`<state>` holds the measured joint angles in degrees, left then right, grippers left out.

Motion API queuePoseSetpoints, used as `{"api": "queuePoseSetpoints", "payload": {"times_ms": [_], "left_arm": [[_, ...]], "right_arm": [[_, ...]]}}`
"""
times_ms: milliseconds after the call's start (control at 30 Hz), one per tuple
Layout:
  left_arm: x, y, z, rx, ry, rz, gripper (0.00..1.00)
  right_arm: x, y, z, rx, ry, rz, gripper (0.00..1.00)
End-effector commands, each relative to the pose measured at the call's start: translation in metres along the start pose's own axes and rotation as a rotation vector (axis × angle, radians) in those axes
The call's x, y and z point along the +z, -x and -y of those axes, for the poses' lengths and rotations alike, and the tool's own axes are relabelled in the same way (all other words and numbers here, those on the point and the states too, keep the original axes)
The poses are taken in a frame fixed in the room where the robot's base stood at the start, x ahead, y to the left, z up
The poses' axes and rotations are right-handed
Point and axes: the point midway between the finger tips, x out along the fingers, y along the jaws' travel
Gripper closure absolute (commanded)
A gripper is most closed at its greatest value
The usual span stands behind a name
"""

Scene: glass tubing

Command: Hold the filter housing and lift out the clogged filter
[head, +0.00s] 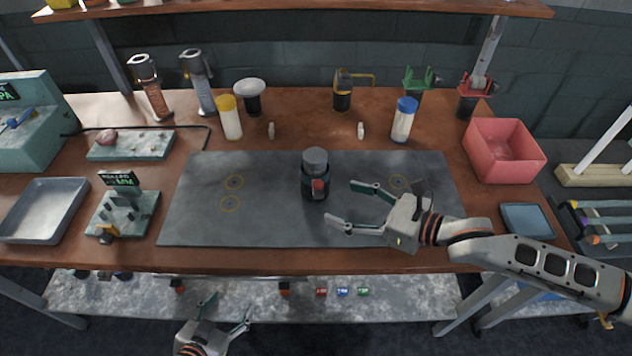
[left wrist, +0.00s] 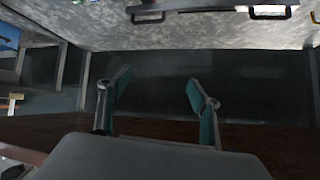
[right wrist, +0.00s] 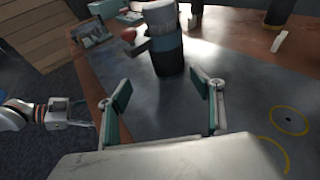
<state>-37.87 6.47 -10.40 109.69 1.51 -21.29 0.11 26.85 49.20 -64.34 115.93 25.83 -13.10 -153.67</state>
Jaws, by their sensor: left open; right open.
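The filter housing (head: 314,185) is a dark cylinder standing upright near the middle of the grey mat, with a red knob on its front side. A grey cylindrical piece (head: 315,160), which looks like the filter, sits in its top. The housing also shows in the right wrist view (right wrist: 168,58), ahead of the fingers. My right gripper (head: 352,205) is open and empty, just right of the housing, with its fingers pointing left toward it and apart from it. My left gripper (head: 226,311) is open and empty, low in front of the table edge, well away from the housing.
The grey mat (head: 275,226) is otherwise clear, with yellow ring marks. A red bin (head: 505,150) stands at the right and a grey tray (head: 45,210) at the left. Yellow-capped (head: 230,118) and blue-capped (head: 403,120) bottles stand behind the mat. A lower shelf (head: 400,297) runs under the table front.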

Motion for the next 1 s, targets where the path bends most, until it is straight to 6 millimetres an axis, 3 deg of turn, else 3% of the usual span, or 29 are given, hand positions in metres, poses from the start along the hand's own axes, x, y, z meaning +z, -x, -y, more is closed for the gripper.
{"api": "queuePoseSetpoints", "payload": {"times_ms": [167,500,1000], "left_arm": [[-0.002,-0.004,-0.003,0.008,-0.005,-0.019,0.37],[-0.027,-0.011,-0.008,0.023,-0.021,-0.080,0.37],[-0.014,-0.012,-0.008,0.022,-0.021,-0.060,0.37]], "right_arm": [[-0.001,-0.027,0.000,0.000,-0.001,0.003,0.34],[0.000,-0.066,0.000,0.001,0.000,0.002,0.34],[0.000,-0.078,0.000,0.001,-0.002,0.000,0.34]]}}
